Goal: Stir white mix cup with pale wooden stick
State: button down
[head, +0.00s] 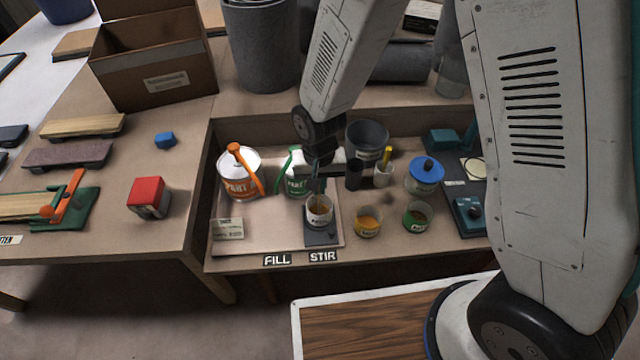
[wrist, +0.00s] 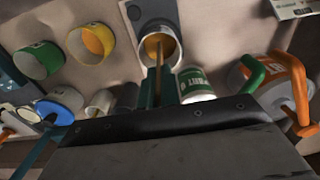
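The white mix cup (head: 319,216) stands upright on a dark square pad by the STIR label, with tan contents. In the wrist view the cup (wrist: 145,34) shows at the top centre, with the pale wooden stick (wrist: 159,52) reaching into it. My gripper (head: 316,182) is just above the cup. In the wrist view its two teal fingers (wrist: 159,87) are close together on the stick. The stick's lower end is inside the cup; how deep it goes I cannot tell.
The orange paint can (head: 239,176) and the green-handled can (head: 297,176) stand to the left and behind. A yellow cup (head: 367,222), a green cup (head: 416,218) and a blue-lidded tub (head: 424,177) are to the right. A grey bucket (head: 367,136) stands behind.

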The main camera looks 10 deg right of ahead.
jog(key=shift+r, duration=0.1)
jog(key=shift+r, duration=3.4)
